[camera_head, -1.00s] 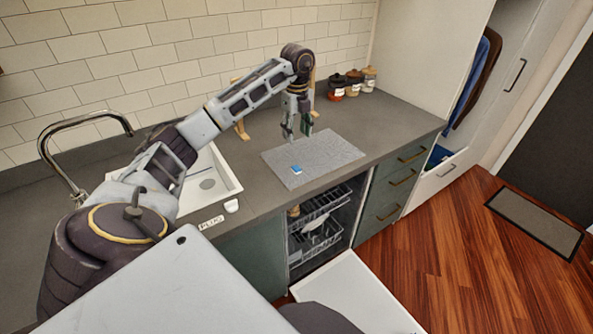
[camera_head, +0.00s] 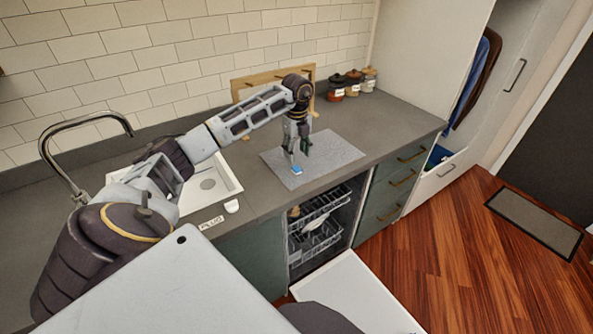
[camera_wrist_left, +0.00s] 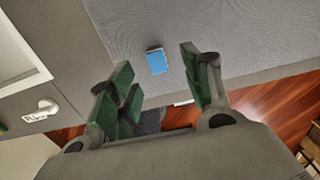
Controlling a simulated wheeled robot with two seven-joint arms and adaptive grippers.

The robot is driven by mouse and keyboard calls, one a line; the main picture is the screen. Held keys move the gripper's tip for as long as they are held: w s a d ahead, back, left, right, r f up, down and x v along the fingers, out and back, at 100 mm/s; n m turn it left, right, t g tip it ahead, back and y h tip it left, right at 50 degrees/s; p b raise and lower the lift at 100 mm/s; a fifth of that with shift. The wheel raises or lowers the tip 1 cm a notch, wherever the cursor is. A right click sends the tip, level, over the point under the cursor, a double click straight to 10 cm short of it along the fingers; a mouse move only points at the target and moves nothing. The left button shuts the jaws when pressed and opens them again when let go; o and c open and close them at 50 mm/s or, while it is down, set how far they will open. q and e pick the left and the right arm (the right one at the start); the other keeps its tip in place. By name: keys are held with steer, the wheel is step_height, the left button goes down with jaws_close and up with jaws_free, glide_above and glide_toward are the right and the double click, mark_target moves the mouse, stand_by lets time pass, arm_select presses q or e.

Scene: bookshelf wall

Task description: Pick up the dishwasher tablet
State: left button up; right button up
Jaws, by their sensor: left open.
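The dishwasher tablet (camera_head: 296,170) is a small blue and white block lying on the grey mat (camera_head: 335,151) on the counter. In the left wrist view the tablet (camera_wrist_left: 156,61) shows its blue top, beyond and between the spread green-padded fingers. My left gripper (camera_head: 298,154) points down just above and behind the tablet. It is open and empty, and its fingers (camera_wrist_left: 160,85) do not appear to touch the tablet. My right gripper is not in view.
The sink (camera_head: 231,185) and tap (camera_head: 46,145) are left of the mat. Jars (camera_head: 353,84) stand at the back wall, beside a wooden rack (camera_head: 240,86). Below the counter, the dishwasher door (camera_head: 355,290) is open, with racks (camera_head: 318,233) inside. The mat around the tablet is clear.

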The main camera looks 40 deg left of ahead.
mark_target(296, 171)
arm_select(q)
steer(key=shift+f, duration=0.65)
steer(key=shift+s+f+p, duration=0.25)
steer(key=shift+f+p, duration=0.05)
steer(key=shift+f, duration=1.8)
steer(key=shift+a+f, duration=0.1)
steer(key=shift+f, duration=0.15)
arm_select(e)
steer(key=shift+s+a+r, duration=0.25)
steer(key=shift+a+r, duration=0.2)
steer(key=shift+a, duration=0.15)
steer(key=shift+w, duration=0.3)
